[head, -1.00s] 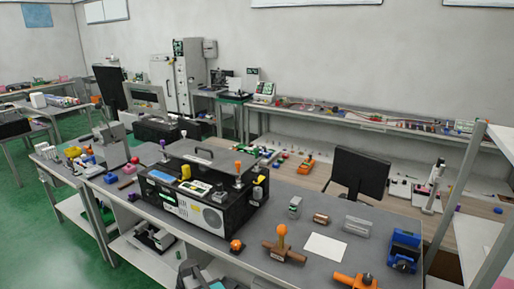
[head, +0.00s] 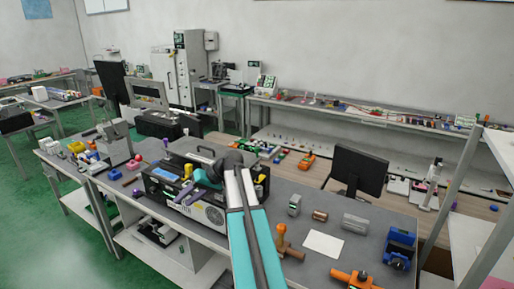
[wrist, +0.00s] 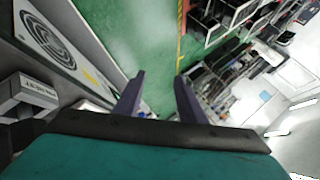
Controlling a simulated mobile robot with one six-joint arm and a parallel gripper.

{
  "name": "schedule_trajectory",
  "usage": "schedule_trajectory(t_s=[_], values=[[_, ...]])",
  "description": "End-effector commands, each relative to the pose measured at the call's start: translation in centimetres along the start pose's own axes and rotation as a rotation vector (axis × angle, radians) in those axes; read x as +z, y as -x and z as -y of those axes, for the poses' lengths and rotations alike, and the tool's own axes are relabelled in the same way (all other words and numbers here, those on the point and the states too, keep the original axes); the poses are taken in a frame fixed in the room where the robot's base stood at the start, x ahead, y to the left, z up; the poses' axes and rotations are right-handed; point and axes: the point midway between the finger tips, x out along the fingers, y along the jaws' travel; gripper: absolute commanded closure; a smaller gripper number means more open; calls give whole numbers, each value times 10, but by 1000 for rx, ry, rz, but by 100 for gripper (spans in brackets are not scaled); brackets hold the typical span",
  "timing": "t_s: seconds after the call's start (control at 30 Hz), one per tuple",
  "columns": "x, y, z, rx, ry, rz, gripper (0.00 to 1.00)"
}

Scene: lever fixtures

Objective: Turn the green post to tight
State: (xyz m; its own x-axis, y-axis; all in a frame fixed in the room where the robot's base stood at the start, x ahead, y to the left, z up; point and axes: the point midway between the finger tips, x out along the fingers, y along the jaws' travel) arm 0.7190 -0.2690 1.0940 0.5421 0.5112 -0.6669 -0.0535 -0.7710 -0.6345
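I cannot make out a green post for certain in either view; my arm covers part of the black box (head: 152,186) on the bench. My gripper (head: 187,194) has purple fingers and is in front of and over the box's left part in the head view, pointing left. In the wrist view the two fingers of my gripper (wrist: 160,78) stand apart with nothing between them. The box's front with a round grille (wrist: 47,38) shows at the upper left of the wrist view, off to the side of the fingers.
A wooden piece with an orange knob (head: 284,243), a white sheet (head: 324,244) and a blue fixture (head: 399,246) lie on the bench to the right. A dark monitor (head: 358,170) stands behind. Green floor (head: 50,235) is open to the left.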

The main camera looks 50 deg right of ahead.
Motion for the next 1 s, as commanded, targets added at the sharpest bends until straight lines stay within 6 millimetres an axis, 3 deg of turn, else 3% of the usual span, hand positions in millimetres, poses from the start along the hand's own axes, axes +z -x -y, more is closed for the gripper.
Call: schedule_trajectory(t_s=[0.03,0.23,0.43,0.67,1.0], values=[[-13,17,4,-7,11,-24,64],[-45,66,10,-36,61,-105,64],[-70,108,-3,-61,137,-207,64],[-86,140,-43,-69,239,-333,64],[-96,186,-122,-35,397,-535,64]])
